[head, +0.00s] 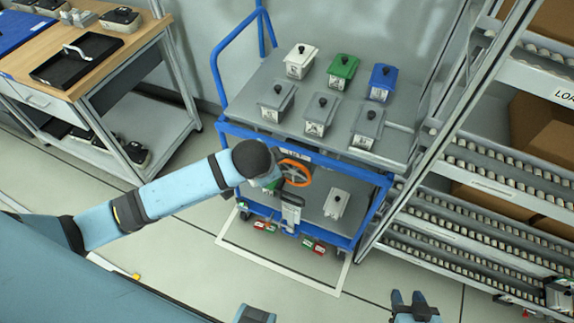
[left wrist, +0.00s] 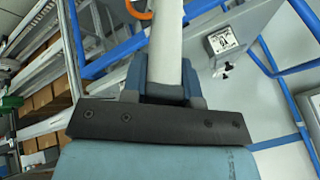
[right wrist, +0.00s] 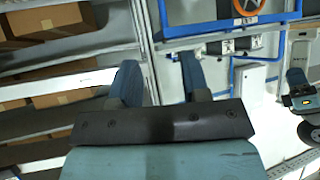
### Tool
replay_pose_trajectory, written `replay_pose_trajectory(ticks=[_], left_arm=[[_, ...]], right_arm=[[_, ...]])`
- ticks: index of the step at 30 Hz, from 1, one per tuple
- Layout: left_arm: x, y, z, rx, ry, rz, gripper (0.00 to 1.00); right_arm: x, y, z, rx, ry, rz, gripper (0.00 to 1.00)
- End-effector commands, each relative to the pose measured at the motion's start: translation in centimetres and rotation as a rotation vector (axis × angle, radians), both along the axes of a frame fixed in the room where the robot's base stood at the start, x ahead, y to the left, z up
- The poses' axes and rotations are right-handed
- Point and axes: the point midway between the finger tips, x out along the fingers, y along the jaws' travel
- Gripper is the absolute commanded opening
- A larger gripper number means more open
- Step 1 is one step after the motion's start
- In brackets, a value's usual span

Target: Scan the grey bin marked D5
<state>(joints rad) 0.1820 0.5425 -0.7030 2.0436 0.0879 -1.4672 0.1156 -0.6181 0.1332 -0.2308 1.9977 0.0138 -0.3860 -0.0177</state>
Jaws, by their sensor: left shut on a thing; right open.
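Three grey bins with black knobs and white labels stand in the front row on the cart's upper shelf: left (head: 276,98), middle (head: 320,112) and right (head: 368,125). Their labels are too small to read, so I cannot tell which is D5. My left gripper (head: 290,198) is in front of the cart's lower shelf, shut on a light-coloured scanner-like device (left wrist: 168,40). A labelled surface (left wrist: 222,42) shows beyond it in the left wrist view; its marking is unclear. My right gripper (head: 413,303) is open and empty, low in front of the rack; its fingers show in the right wrist view (right wrist: 160,82).
The blue-framed cart (head: 245,130) also carries white (head: 300,60), green (head: 343,70) and blue (head: 381,82) bins. A pale bin (head: 337,203) sits on its lower shelf, near an orange wheel (head: 296,172). A roller rack (head: 470,165) stands right, a workbench (head: 130,35) left.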

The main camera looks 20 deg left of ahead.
Motion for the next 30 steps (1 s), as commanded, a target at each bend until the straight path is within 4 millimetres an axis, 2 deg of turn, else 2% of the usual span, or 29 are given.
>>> replay_pose_trajectory(ticks=[1,6,12,20,30], left_arm=[[0.5,-0.7,-1.2,0.076,-0.066,-0.139,0.0],[2.0,-2.8,-1.0,0.281,-0.37,-0.591,0.0],[2.6,-4.6,-0.1,0.349,-0.623,-0.848,0.0],[3.3,-5.5,0.2,0.359,-0.723,-0.928,0.0],[7.1,-5.6,-1.6,0.358,-0.721,-0.926,0.0]], right_arm=[[0.0,0.0,-2.0,0.001,0.001,0.0,0.43],[0.2,0.1,-4.7,0.006,0.003,-0.001,0.43],[0.2,0.1,-6.4,0.008,0.01,-0.001,0.43],[0.3,0.3,-7.3,0.012,0.014,0.0,0.43],[0.5,0.5,-9.4,0.033,0.029,-0.012,0.43]])
